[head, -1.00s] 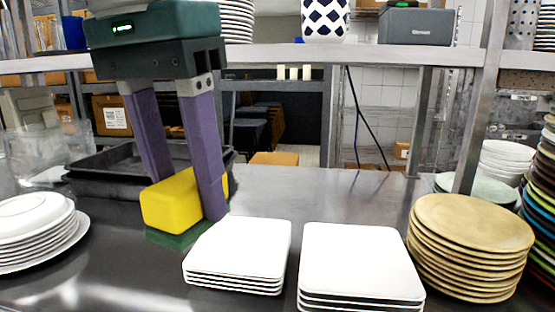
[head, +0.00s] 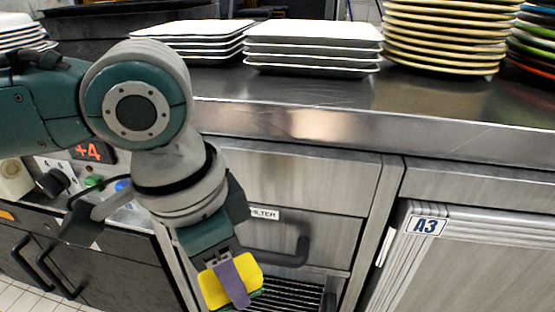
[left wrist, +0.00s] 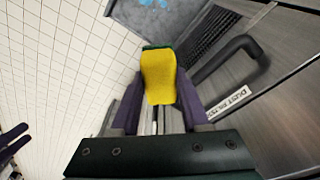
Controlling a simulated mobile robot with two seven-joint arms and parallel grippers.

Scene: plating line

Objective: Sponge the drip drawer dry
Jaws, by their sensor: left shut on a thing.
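My left gripper (head: 232,284) is shut on a yellow sponge (head: 212,291) with a green underside, low in front of the counter. The sponge (left wrist: 158,76) also shows between the purple fingers in the left wrist view. Beyond it is a grey tray surface (left wrist: 135,14) with a blue wet patch (left wrist: 156,3), which looks like the drip drawer. A dark slatted grille (head: 292,295) lies just right of the sponge in the head view. Whether the sponge touches the tray is unclear. My right gripper (left wrist: 14,142) shows at the wrist view's left edge, partly cut off, its fingers apart.
A drawer front with a dark handle (head: 288,254) and a label ending in "ILTER" (head: 264,213) is close right of my left gripper. A cabinet door marked A3 (head: 421,226) is further right. Stacked plates (head: 312,45) stand on the counter (head: 440,100) above.

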